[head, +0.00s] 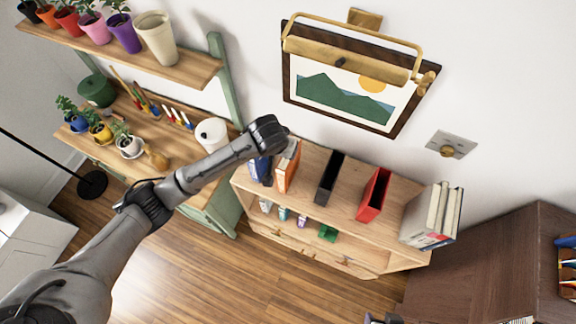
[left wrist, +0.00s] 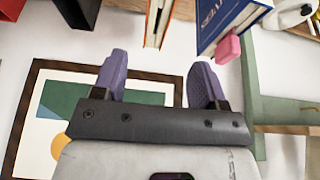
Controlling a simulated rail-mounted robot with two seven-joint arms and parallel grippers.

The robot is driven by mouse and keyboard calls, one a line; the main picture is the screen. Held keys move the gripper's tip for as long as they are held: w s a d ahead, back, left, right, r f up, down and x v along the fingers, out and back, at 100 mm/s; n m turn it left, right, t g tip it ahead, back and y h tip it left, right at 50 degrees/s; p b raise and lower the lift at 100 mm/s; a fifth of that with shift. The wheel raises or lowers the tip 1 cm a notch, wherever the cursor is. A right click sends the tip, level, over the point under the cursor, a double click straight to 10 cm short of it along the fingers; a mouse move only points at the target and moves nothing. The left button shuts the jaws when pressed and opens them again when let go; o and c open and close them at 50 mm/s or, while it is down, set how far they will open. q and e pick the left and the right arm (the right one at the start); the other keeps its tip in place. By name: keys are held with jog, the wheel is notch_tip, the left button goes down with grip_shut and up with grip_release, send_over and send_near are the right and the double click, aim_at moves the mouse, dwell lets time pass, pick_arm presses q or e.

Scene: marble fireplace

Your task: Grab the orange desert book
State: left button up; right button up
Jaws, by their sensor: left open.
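The orange book (head: 288,166) stands upright on top of the wooden bookcase (head: 325,212), between a blue book (head: 260,168) and a black holder (head: 329,177). In the left wrist view the orange book (left wrist: 157,22) shows edge-on at the top, ahead of the gap between my fingers. My left gripper (left wrist: 158,65) is open and empty, with its two purple-grey fingers apart and not touching the book. In the head view my left wrist hides the gripper's fingers and the upper part of the books. A small part of what looks like my right gripper (head: 383,319) shows at the bottom edge.
A blue book (left wrist: 226,18) with a pink piece (left wrist: 229,49) stands close beside the right finger. A framed picture (head: 347,88) hangs behind. Potted plants fill the left shelves.

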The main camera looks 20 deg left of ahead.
pick_arm(q)
send_over(289, 166)
jog(key=w+a, duration=0.2)
jog(key=f, duration=0.5)
jog(key=shift+s, duration=0.25)
jog(key=shift+w+f, duration=0.25)
jog(key=shift+f, duration=0.4)
jog(key=p+x, duration=0.1)
jog(key=x, duration=0.3)
jog(key=shift+d, duration=0.15)
jog(key=shift+w+f+p, duration=0.2)
jog(key=shift+f+p, duration=0.1)
jog(key=shift+f, duration=0.25)
jog(key=shift+c, duration=0.5)
grip_shut()
jog(key=shift+r, duration=0.1)
